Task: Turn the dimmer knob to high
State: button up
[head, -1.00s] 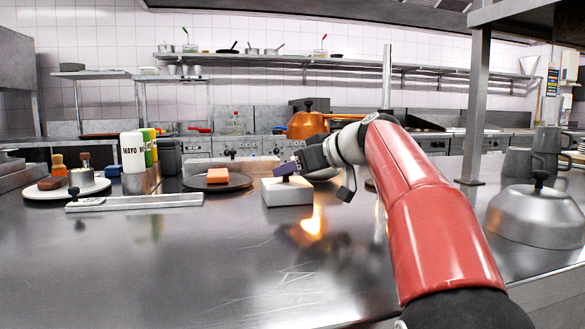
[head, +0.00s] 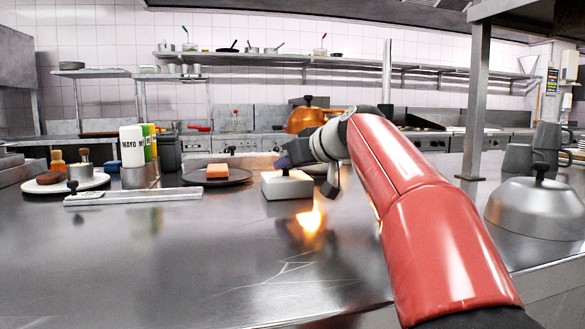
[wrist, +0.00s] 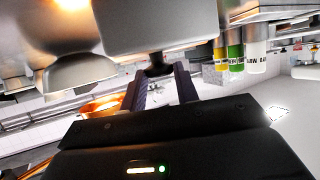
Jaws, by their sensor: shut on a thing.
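The dimmer is a pale box (head: 287,187) on the steel counter, with a dark knob on its top. My gripper (head: 285,163) reaches in from the right and is shut on the knob, just above the box. In the wrist view, which is tipped over, the box (wrist: 155,25) fills the upper middle. The dark knob (wrist: 156,66) sits between the two fingers (wrist: 158,78) there. My fingers mostly cover the knob in the head view, and its pointing direction cannot be made out.
A slider strip (head: 140,197) lies on the counter at left. Behind it are a dark plate (head: 240,180) with an orange block and several sauce bottles (head: 132,148). A copper dome (head: 305,118) stands behind; a steel dome (head: 540,208) is at right. The front counter is clear.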

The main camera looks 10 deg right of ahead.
jog(key=shift+a+m+t+h, duration=0.15)
jog(key=shift+m+t+h, duration=0.25)
jog(key=shift+m+h, duration=0.65)
jog(key=o, duration=0.9)
jog(key=shift+v, duration=3.95)
